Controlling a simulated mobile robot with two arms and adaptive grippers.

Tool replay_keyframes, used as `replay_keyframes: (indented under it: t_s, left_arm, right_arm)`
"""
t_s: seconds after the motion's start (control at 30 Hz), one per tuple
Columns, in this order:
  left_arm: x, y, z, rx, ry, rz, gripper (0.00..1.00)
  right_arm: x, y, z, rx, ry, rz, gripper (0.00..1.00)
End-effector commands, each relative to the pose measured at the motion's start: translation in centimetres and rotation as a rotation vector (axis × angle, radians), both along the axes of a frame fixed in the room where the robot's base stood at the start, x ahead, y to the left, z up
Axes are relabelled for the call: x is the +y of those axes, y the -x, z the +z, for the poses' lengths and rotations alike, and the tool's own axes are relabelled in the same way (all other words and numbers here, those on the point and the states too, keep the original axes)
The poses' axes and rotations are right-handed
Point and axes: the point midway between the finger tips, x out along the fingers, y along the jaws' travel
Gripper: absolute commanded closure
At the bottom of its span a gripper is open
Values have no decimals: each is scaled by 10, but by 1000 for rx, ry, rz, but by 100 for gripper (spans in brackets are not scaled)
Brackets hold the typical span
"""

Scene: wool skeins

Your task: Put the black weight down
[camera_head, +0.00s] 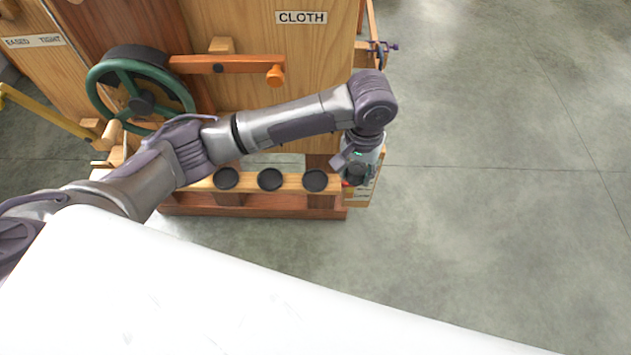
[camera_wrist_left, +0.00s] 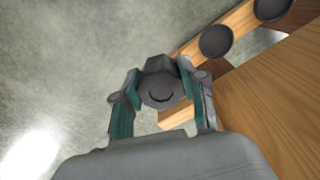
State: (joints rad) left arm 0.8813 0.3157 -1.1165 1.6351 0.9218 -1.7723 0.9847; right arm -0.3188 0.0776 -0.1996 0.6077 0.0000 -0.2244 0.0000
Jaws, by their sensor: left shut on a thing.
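My left gripper (camera_head: 357,174) is at the right end of a low wooden rail (camera_head: 202,184), in front of the wooden machine. In the left wrist view the gripper (camera_wrist_left: 162,100) is shut on the black weight (camera_wrist_left: 160,84), a dark piece with a round face held between the two green-padded fingers. The rail shows behind and beside it, and I cannot tell whether the weight touches it. The weight's far side is hidden. My right gripper is not in view.
Three black round pieces (camera_head: 270,180) sit in a row along the rail. The machine has a green handwheel (camera_head: 103,104), an orange-knobbed lever (camera_head: 226,65) and a CLOTH label (camera_head: 301,17). A small card hangs at the rail's right end. Grey floor (camera_head: 500,200) is clear to the right.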

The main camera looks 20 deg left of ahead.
Motion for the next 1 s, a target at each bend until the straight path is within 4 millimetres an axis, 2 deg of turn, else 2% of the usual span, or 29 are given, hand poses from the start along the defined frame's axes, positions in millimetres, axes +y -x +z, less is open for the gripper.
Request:
replay_keyframes:
  t_s: [0.13, 0.3, 0.5, 0.6, 0.77, 1.0]
  left_arm:
    - [24, -11, -16, -1, -8, 6, 100]
    - [60, -25, -39, -1, -7, 5, 100]
    - [93, -39, -61, -1, -4, 2, 100]
    - [102, -43, -66, -1, -4, 1, 100]
    - [105, -44, -73, -1, -3, -1, 100]
    - [104, -43, -105, -1, -3, 0, 100]
  right_arm:
    - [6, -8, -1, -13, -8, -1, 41]
    - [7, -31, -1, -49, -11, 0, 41]
    - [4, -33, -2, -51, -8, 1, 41]
    - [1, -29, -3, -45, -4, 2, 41]
    - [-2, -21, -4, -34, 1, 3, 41]
    - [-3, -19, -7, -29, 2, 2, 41]
